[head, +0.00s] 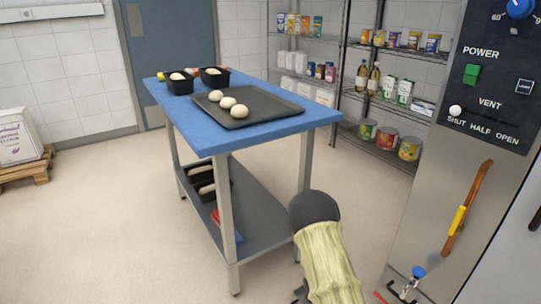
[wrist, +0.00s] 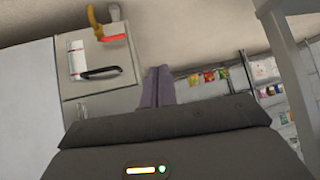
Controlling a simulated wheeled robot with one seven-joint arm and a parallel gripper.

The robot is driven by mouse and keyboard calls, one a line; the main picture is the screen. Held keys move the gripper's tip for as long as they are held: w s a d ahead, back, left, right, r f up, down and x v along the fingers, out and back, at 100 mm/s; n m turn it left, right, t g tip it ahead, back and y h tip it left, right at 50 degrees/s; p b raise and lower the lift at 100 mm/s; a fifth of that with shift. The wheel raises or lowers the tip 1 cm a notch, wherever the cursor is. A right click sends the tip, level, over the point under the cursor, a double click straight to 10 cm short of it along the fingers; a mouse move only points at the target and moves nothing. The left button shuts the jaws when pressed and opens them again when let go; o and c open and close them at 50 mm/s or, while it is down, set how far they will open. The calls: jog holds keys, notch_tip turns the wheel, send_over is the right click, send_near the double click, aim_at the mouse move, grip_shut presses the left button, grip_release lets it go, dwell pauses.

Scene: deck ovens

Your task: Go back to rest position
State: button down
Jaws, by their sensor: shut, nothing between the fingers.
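My gripper (wrist: 158,86) shows in the wrist view as two purple-grey fingers pressed together, with nothing between them. Its dark housing fills the lower part of that view. In the head view my arm, in a cream sleeve with a dark rounded joint, rises at the bottom centre, in front of the blue-topped table (head: 200,138). I cannot make out the fingers there. The gripper is apart from the table and the oven front (head: 440,190).
A dark tray (head: 262,113) with several dough balls and two black tins (head: 181,85) stand on the table. The oven's orange handle (head: 470,205) is at the right. Stocked shelves (head: 385,150) stand behind. Floor is clear left of the table; a sack (head: 17,140) sits on a pallet.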

jog(key=s+a+r+n+g+y+p, duration=0.1)
jog(key=s+a+r+n+y, duration=0.2)
jog(key=r, duration=0.6)
jog(key=s+a+r+n+g+y+p, duration=0.1)
jog(key=s+a+r+y, duration=0.1)
jog(key=s+a+r, duration=0.45)
jog(key=s+d+r+n+g+y+p, duration=0.15)
jog(key=s+r+n, duration=0.35)
jog(key=s+r, duration=0.8)
notch_tip(320, 180, up, 37)
jog(key=s+p, duration=0.1)
jog(key=p, duration=3.7)
jog(key=shift+s+d+g, duration=0.2)
jog(key=shift+d+g, duration=0.05)
jog(key=shift+g, duration=0.2)
